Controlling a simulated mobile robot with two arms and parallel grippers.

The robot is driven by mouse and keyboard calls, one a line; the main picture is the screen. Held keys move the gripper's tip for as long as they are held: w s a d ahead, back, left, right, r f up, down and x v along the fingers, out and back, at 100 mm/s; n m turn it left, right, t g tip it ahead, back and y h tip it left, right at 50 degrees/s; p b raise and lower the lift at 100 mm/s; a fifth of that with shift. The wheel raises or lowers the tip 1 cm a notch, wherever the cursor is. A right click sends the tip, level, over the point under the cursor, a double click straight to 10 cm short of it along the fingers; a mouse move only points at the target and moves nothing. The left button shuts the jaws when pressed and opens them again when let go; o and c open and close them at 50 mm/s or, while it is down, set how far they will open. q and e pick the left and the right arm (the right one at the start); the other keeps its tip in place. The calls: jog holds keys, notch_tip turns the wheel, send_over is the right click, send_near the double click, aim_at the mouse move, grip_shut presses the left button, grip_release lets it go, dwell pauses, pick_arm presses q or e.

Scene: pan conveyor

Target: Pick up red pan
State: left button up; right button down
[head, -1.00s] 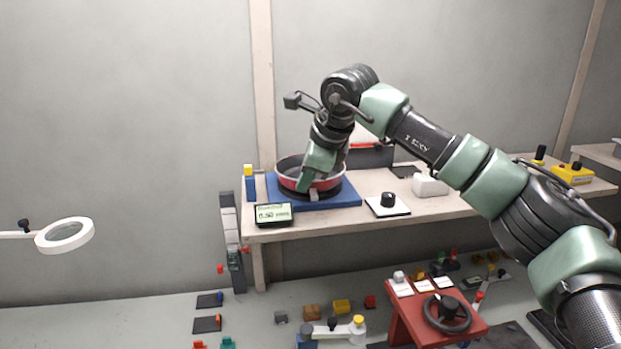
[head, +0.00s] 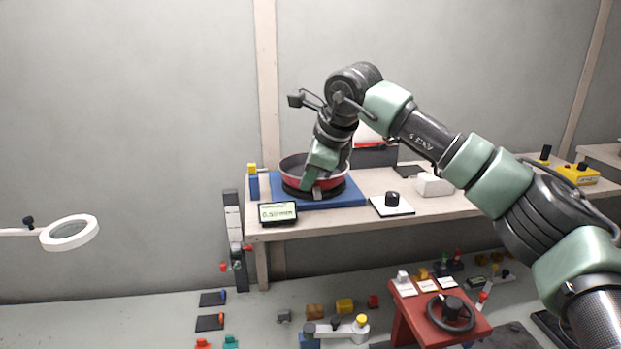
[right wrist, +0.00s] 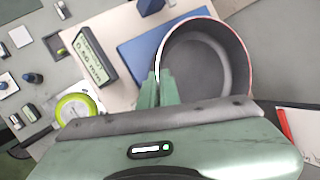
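The red pan (head: 332,185), with a dark grey inside, is on a round dark burner-like disc on a blue base (head: 350,199) on the bench. In the right wrist view the pan (right wrist: 205,62) is seen from above, with its near part hidden behind my gripper. My right gripper (head: 309,184) reaches down at the pan's front left wall. Its green fingers are close together with the pan's rim between them, also in the right wrist view (right wrist: 159,88). Whether the pan is clear of the disc is hard to tell. My left gripper is not in view.
A display (head: 278,212) reading about 0.50 stands front left of the blue base. A black knob on a white plate (head: 392,206) and a white block (head: 435,185) lie to the right. A red stand with a handwheel (head: 450,315) is in front.

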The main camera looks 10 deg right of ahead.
notch_tip(320, 180, up, 20)
jog(key=p, duration=0.1)
jog(key=shift+p, duration=0.35)
